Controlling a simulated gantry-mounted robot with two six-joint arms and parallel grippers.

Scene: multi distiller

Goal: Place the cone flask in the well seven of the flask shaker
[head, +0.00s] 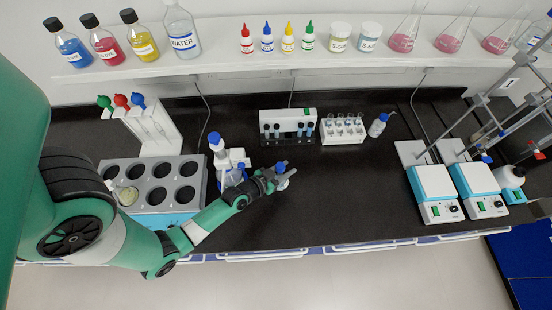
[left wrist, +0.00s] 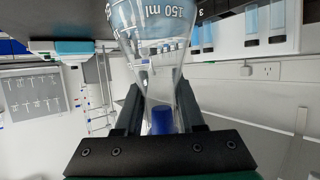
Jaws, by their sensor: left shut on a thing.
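My left gripper (head: 281,176) is shut on the cone flask (head: 285,185), a clear flask with a blue stopper. In the left wrist view the clear flask (left wrist: 160,82) sits between my dark fingers, which close around its neck; its "150 ml" mark and blue stopper show. The grey flask shaker (head: 179,160) with a light blue lower front stands at the left in the head view, with several round dark wells. One well at its left holds a pale round thing (head: 128,196). My gripper is to the right of the shaker. My right gripper is not in view.
White equipment with blue tops (head: 218,150) stands between shaker and gripper. A white pipette stand (head: 152,130) is behind the shaker. Vial racks (head: 343,131) are at the back middle. Hot plates (head: 434,187) and stands are at the right. The black counter (head: 355,195) right of the gripper is clear.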

